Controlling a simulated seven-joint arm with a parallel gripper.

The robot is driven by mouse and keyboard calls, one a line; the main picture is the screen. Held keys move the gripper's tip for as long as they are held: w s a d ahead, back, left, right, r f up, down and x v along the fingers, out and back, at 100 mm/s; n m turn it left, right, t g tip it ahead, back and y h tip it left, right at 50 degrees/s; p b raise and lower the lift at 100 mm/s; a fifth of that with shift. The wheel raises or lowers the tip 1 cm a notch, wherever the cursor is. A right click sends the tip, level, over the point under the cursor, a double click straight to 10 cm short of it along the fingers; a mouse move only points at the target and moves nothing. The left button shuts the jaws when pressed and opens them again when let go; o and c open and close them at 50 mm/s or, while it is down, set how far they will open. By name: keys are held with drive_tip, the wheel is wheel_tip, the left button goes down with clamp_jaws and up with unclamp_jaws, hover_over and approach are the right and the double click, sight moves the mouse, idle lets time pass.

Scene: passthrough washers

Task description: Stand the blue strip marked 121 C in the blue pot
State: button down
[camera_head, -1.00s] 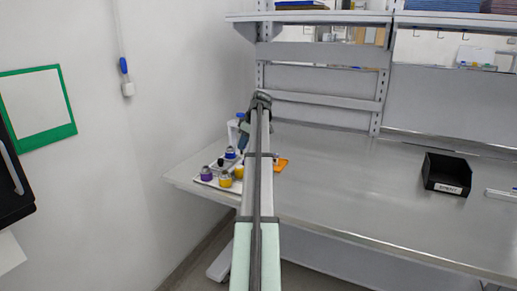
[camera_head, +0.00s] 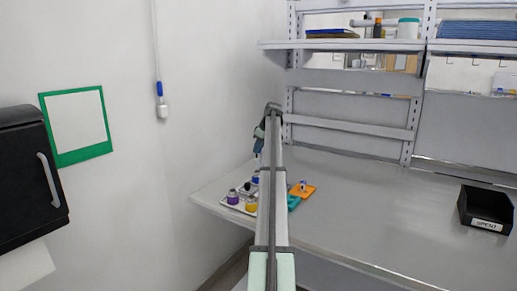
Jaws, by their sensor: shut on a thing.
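My gripper (camera_head: 259,137) is small and dark at the far end of my arm, above the left end of the bench. It is shut on a narrow blue piece (camera_head: 258,147) that hangs below it and looks like the blue strip; its marking is too small to read. The blue pot (camera_head: 255,181) stands below, in the group of pots on a pale tray (camera_head: 229,207), and my arm partly hides it. The held piece is above the pots and apart from them, as far as I can tell.
A purple pot (camera_head: 233,197) and a yellow pot (camera_head: 251,204) stand close by. An orange mat (camera_head: 303,191) with a small item and a teal thing (camera_head: 293,202) lie right of my arm. A black bin (camera_head: 485,208) is far right. The middle bench (camera_head: 380,210) is clear.

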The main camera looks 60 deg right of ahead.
sight(259, 156)
drive_tip(key=shift+f, duration=2.15)
drive_tip(key=shift+f, duration=0.35)
drive_tip(key=shift+f, duration=0.65)
drive_tip(key=shift+f, duration=0.95)
drive_tip(key=shift+f, duration=0.35)
idle(0.6)
drive_tip(key=c, duration=1)
unclamp_jaws()
drive_tip(key=shift+c, duration=0.2)
drive_tip(key=shift+o, duration=0.4)
